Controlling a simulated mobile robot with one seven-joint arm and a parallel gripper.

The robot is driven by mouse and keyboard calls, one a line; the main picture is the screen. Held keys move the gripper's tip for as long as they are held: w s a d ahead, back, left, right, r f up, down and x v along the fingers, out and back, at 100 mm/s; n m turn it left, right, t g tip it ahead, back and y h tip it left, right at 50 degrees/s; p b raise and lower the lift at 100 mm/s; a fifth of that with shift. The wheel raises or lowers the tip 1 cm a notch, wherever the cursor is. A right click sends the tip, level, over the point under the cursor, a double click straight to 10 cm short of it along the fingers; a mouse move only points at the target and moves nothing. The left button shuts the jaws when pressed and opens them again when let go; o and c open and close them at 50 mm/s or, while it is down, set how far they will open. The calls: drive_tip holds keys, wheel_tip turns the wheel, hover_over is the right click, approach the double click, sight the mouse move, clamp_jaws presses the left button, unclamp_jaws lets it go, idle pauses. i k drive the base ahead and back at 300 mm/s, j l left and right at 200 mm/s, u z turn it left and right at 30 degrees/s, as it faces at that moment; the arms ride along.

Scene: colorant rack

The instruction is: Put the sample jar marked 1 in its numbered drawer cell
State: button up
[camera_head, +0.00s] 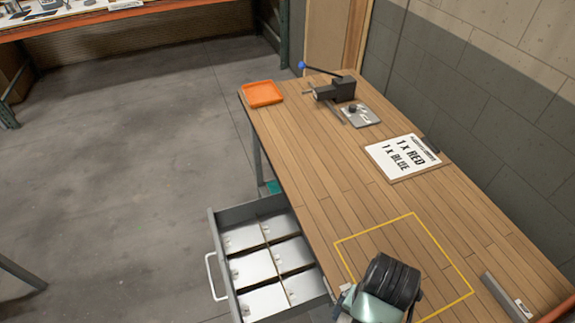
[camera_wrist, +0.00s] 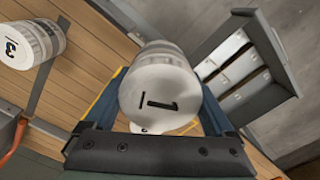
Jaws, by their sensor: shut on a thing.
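The sample jar marked 1 (camera_wrist: 160,88) is a white jar with a black 1 on its lid. In the wrist view my gripper (camera_wrist: 158,104) is shut on it, with a blue finger on each side. The open grey drawer (camera_head: 216,248) shows at the bench's left side in the head view, with several pale cells in two columns. It also shows in the wrist view (camera_wrist: 272,48), to the right of the jar and apart from it. In the head view my wrist hides the jar and fingertips, and the cell numbers are too small to read.
A jar marked 3 (camera_wrist: 32,44) stands at left in the wrist view, by a grey strip. The bench (camera_head: 300,150) has a yellow outline (camera_head: 375,228), a sign (camera_head: 402,157), a lever tool (camera_head: 337,92) and an orange tray (camera_head: 263,94). Its middle is clear.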

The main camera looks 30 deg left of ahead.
sight(246, 236)
drive_tip(key=i+u, duration=0.15)
drive_tip(key=u, duration=1.15)
drive_tip(key=i+l+u, duration=0.95)
drive_tip(key=l+u, duration=0.15)
drive_tip(key=i+l, duration=0.15)
drive_tip(key=l, duration=0.2)
